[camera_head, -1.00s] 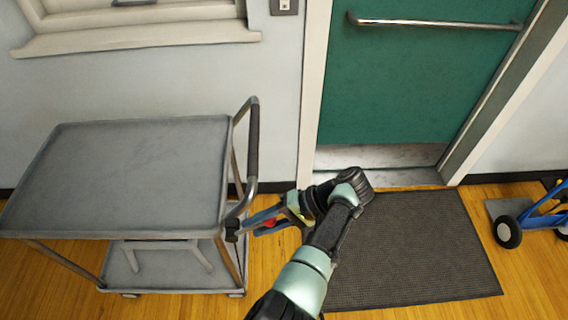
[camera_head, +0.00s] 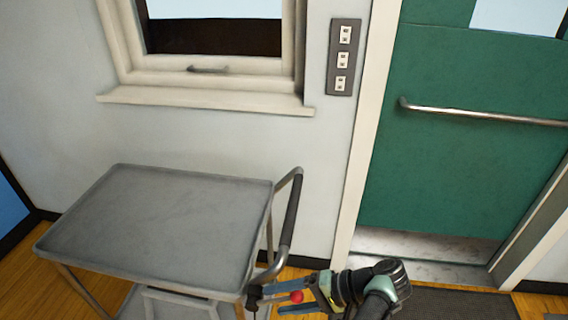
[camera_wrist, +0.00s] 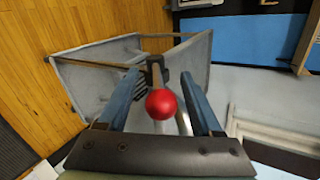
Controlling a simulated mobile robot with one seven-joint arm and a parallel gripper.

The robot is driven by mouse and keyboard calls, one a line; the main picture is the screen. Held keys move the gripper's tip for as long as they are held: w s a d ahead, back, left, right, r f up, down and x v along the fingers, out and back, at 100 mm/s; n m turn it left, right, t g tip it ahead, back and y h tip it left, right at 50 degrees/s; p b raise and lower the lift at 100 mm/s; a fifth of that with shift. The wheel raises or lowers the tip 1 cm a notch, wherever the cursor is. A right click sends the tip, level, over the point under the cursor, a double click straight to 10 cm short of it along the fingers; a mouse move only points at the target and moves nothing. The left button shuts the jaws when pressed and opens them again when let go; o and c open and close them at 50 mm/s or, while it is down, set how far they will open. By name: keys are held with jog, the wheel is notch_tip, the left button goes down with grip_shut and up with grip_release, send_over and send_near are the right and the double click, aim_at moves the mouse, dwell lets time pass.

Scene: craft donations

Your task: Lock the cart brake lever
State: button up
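The grey metal cart (camera_head: 165,222) stands below the window, with its push handle (camera_head: 290,212) on its right side. The brake lever's red ball knob (camera_head: 297,297) shows by the cart's near right corner; it is large in the wrist view (camera_wrist: 161,104). A dark bracket (camera_wrist: 154,68) shows behind the knob. My gripper (camera_head: 273,299) reaches in from the right, its blue fingers on either side of the knob. In the wrist view the fingers (camera_wrist: 160,76) are apart, with a visible gap on each side of the knob. Most of the lever's shaft is hidden behind the knob.
A green door (camera_head: 460,150) with a push bar (camera_head: 480,114) is at the right, a dark mat (camera_head: 460,303) before it. A window sill (camera_head: 205,103) and switch plate (camera_head: 343,58) are on the wall. The cart's top is empty.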

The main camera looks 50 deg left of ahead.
jog(key=shift+w+d+r, duration=0.1)
jog(key=shift+d+r, duration=0.05)
jog(key=b+v, duration=0.1)
jog(key=v, duration=1.1)
jog(key=shift+d+r+b, duration=0.2)
jog(key=shift+d+b, duration=0.05)
jog(key=shift+b, duration=0.1)
jog(key=shift+w, duration=0.1)
